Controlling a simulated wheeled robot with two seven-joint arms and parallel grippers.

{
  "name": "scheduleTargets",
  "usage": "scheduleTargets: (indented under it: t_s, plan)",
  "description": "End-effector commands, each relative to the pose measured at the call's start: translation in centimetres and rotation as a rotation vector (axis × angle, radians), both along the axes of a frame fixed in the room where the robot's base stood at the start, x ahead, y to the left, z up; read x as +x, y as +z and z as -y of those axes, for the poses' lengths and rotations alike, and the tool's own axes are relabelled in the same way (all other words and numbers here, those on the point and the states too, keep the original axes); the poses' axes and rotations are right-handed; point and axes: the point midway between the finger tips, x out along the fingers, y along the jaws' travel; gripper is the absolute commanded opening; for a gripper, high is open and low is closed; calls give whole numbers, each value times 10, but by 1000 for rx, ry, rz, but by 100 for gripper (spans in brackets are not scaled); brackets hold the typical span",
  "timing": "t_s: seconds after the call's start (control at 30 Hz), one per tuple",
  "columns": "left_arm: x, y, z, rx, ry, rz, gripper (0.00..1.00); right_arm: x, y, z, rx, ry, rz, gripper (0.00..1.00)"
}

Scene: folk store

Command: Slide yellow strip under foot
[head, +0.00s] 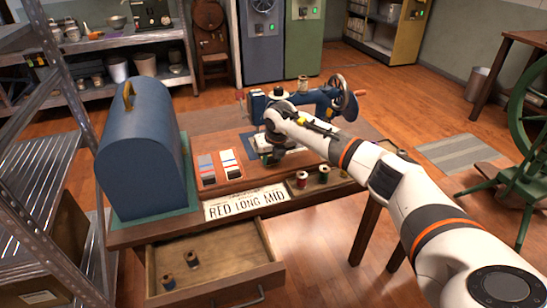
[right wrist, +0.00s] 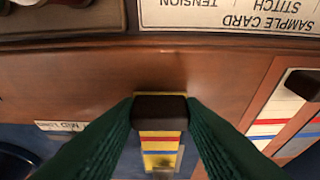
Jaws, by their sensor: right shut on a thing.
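The blue sewing machine (head: 318,97) stands on the table, with its handwheel at the right. My right gripper (head: 275,155) is low over the table in front of the machine, and my arm hides the foot in the head view. In the right wrist view, my right gripper (right wrist: 160,108) is shut on the dark end block of the yellow strip (right wrist: 160,136). The strip has red and blue cross stripes and reaches over the blue machine bed (right wrist: 105,160). I cannot tell whether its far end is under the foot. My left gripper is out of view.
A tray with other striped strips (head: 208,181) lies left of my gripper. A blue domed cover (head: 140,150) stands at the table's left. Thread spools (head: 302,179) sit right.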

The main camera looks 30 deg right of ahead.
Motion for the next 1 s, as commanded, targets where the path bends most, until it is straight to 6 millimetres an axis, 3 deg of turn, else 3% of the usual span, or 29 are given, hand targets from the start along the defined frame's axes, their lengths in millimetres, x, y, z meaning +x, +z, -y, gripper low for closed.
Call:
scheduleTargets:
  t_s: [0.47,0.5,0.67,1.0]
  plan:
    - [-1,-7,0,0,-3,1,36,1,-10,-4,0,0,0,21]
    - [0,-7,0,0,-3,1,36,1,-10,-4,0,0,0,37]
    - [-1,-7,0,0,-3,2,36,1,-10,-4,0,0,0,61]
    - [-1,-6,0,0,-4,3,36,1,-8,-3,0,0,0,61]
